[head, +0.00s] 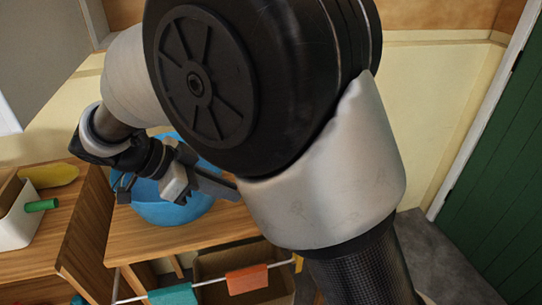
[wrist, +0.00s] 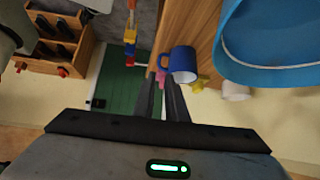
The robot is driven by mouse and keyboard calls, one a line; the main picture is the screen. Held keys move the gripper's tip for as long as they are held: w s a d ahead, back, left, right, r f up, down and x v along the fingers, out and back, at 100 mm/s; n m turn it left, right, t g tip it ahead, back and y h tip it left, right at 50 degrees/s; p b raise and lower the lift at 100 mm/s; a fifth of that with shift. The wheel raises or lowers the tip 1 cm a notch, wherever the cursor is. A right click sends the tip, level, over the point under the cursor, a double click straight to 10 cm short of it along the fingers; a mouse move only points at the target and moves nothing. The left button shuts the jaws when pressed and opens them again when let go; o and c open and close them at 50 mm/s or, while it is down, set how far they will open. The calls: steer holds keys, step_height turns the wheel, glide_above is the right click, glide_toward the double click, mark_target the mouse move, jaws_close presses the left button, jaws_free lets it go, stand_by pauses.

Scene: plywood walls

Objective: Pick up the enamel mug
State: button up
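A dark blue mug (wrist: 183,62) with a handle on its left side, which looks like the enamel mug, is on the wooden surface in the wrist view. In the head view my gripper (head: 150,187) is in front of a blue bowl (head: 180,208), and the mug is hidden there.
The blue bowl also shows beside the mug in the wrist view (wrist: 270,35), with a white cup (wrist: 235,91) near it. A wooden counter (head: 130,232) carries the bowl. A white bin (head: 20,222) stands at left. Cloths (head: 247,279) hang in front.

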steer(key=b+x, duration=0.3)
steer(key=x, duration=1.4)
steer(key=shift+c, duration=0.3)
jaws_close()
steer(key=shift+r, duration=0.2)
